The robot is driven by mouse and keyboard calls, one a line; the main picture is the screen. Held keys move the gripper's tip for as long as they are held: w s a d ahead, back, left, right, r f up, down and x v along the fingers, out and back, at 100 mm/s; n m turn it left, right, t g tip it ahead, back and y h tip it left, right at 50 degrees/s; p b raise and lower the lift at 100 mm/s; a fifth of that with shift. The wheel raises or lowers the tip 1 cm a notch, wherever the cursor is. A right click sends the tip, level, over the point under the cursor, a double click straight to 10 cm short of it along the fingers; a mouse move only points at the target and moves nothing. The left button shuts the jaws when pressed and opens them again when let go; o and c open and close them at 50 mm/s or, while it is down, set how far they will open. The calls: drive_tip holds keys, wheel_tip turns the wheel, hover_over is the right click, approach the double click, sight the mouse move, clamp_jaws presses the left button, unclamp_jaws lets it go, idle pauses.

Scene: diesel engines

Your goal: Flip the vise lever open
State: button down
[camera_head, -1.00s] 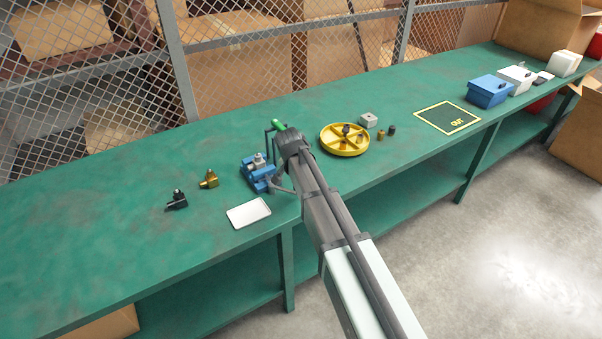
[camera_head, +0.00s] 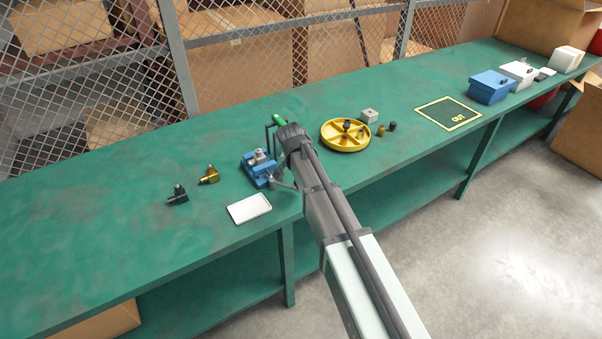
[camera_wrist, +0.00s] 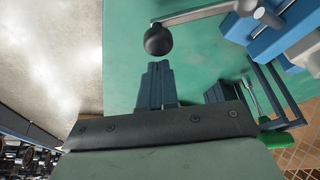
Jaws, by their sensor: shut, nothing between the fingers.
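The blue vise (camera_head: 262,172) sits on the green bench, left of my arm's end in the head view. It also shows at the top right of the wrist view (camera_wrist: 285,32). Its lever is a grey metal bar (camera_wrist: 205,14) with a black ball knob (camera_wrist: 158,40). The bar runs left from the vise to the knob. My gripper (camera_wrist: 158,68) is shut and empty. Its fingertips point at the knob with a small gap of green bench between them in the picture; I cannot tell the depth. In the head view my wrist hides the fingers.
A dark stand with a green handle (camera_wrist: 280,138) is close to my gripper's right side. A white tray (camera_head: 249,208), brass fitting (camera_head: 209,176) and black fitting (camera_head: 177,196) lie left on the bench. A yellow divided dish (camera_head: 345,136) stands to the right.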

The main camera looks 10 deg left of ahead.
wheel_tip(320, 180, up, 10)
idle(0.6)
idle(0.4)
